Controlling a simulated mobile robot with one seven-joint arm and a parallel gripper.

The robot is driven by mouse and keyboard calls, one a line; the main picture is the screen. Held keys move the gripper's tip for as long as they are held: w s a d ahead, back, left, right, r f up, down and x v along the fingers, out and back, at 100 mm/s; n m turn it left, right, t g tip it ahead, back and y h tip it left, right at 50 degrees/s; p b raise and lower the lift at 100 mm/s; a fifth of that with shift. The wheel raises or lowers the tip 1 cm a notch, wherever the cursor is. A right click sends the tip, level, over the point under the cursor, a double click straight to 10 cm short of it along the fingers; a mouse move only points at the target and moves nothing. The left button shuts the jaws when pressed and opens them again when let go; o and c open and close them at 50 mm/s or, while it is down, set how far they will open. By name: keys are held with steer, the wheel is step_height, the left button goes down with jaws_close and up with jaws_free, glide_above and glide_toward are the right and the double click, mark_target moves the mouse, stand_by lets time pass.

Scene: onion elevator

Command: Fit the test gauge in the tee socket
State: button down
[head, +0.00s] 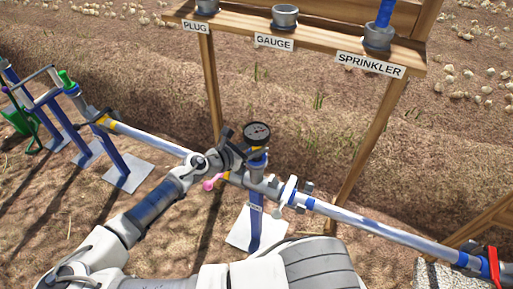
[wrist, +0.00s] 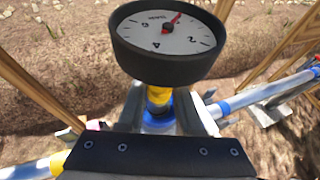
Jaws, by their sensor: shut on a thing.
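The test gauge (head: 257,132) has a round black case and a pale dial. It stands roughly upright over the pipe; in the wrist view its dial (wrist: 165,35) fills the upper middle. My gripper (wrist: 162,112) is shut on the gauge's stem, below the dial, with a yellow band (wrist: 158,97) showing between the fingers. The tee socket (head: 258,163) has a blue collar and lies directly under the gauge; the blue (wrist: 158,124) also shows below the yellow band in the wrist view. The fingers partly hide the joint, so I cannot tell how deep the stem sits.
The wooden shelf (head: 310,42) behind carries PLUG, GAUGE and SPRINKLER labels. The GAUGE cup (head: 285,16) looks empty; a blue piece (head: 385,12) stands in the SPRINKLER cup. A pink valve handle (head: 210,184) is left of the tee, a white one (head: 281,205) right. Shelf posts rise close behind.

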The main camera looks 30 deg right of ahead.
steer(key=shift+f, duration=0.2)
steer(key=shift+f, duration=0.15)
steer(key=c, duration=0.6)
jaws_free()
